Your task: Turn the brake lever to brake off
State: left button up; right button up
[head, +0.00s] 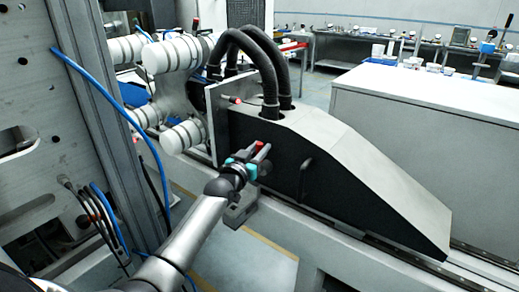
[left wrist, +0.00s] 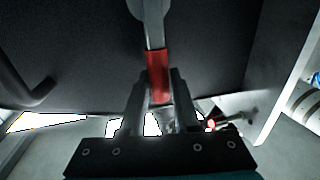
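The brake lever (left wrist: 155,35) is a grey bar with a red grip, on the dark side face of a wedge-shaped housing (head: 363,175). In the left wrist view it comes down from a round grey hub at the top, and its red grip (left wrist: 159,72) lies between my fingers. My left gripper (head: 257,152) is at the lever in the head view, with teal parts at its fingers. In the left wrist view the fingers (left wrist: 159,90) flank the lower part of the grip closely on both sides and look shut on it. My right gripper is not in view.
A fixed black handle (head: 305,178) is on the housing to the right of the lever. Thick black hoses (head: 262,60) rise from its top. White rollers (head: 172,55) stand to the left. A red-tipped part (left wrist: 212,124) shows low right in the left wrist view.

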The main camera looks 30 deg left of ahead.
pick_arm(q)
grip_shut()
dwell(1.0)
